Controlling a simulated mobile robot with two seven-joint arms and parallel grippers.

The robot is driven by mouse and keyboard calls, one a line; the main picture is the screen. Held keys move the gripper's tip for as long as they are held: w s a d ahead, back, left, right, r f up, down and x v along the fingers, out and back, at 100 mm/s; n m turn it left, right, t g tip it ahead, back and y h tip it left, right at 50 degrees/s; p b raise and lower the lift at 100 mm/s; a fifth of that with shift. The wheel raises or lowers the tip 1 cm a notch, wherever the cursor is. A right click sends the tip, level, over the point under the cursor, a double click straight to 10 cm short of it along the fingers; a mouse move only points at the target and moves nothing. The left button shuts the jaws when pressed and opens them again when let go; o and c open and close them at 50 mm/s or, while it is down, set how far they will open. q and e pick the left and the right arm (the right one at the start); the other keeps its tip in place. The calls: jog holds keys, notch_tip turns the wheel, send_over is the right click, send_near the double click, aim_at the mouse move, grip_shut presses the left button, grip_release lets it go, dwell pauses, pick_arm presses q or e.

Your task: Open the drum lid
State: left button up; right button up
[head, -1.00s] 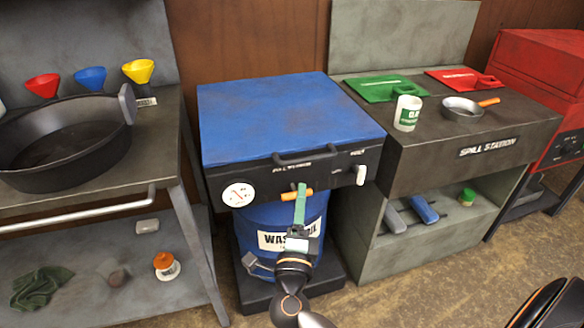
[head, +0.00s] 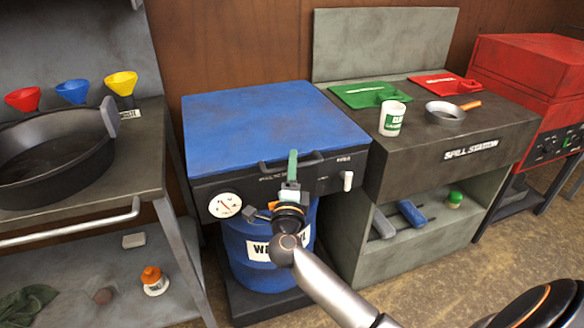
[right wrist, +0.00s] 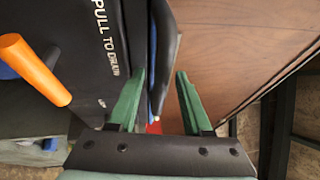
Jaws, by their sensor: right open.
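The blue drum lid (head: 275,125) lies flat and shut on the black-fronted unit above the blue waste-oil drum (head: 262,274). A black bar handle (head: 309,160) runs along its front edge. My right gripper (head: 293,158) is at this handle, its green fingers pointing up. In the right wrist view the open fingers (right wrist: 158,85) stand apart on either side of the dark handle bar (right wrist: 166,60), which reaches partly between them; contact cannot be told. The orange drain handle (right wrist: 35,68) is left of the fingers there, and mostly hidden behind the gripper in the head view. My left gripper is not in view.
A gauge (head: 225,205) and a white lever (head: 348,181) are on the front panel (right wrist: 102,50). A workbench with a black pan (head: 50,150) stands at left. The spill station (head: 440,150), with a white cup (head: 392,119) and small pan (head: 445,113), adjoins at right.

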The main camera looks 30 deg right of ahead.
jog(key=shift+c, duration=0.2)
grip_shut()
dwell(1.2)
